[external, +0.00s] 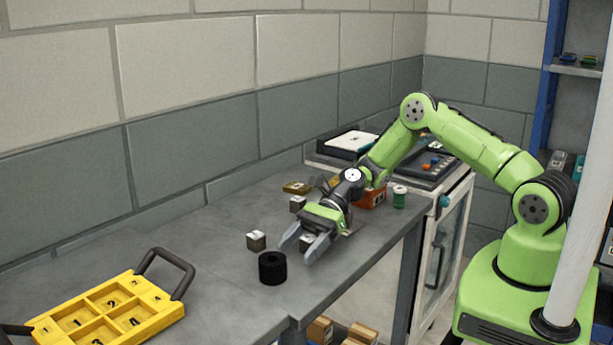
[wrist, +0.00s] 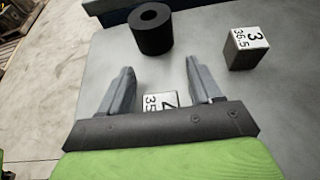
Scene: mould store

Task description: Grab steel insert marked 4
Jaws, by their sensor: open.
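My gripper (external: 294,249) is open and low over the grey bench, its fingers pointing toward the black cylinder. In the wrist view the two fingers (wrist: 158,75) stand on either side of a small steel block (wrist: 159,100) with a white label. The label reads 35 beside a numeral that looks like a 4; the near part of the block is hidden by the gripper body. The block also shows between the fingers in the external view (external: 307,241). Another steel block (wrist: 245,48), marked 3 and 36.5, stands ahead to the right, also in the external view (external: 256,241).
A black hollow cylinder (external: 272,268) stands just beyond the fingertips, near the bench's front edge. Another block (external: 297,204) stands toward the wall. A yellow tray (external: 160,318) with numbered compartments lies at left. A green-and-white can (external: 399,197) is behind my gripper.

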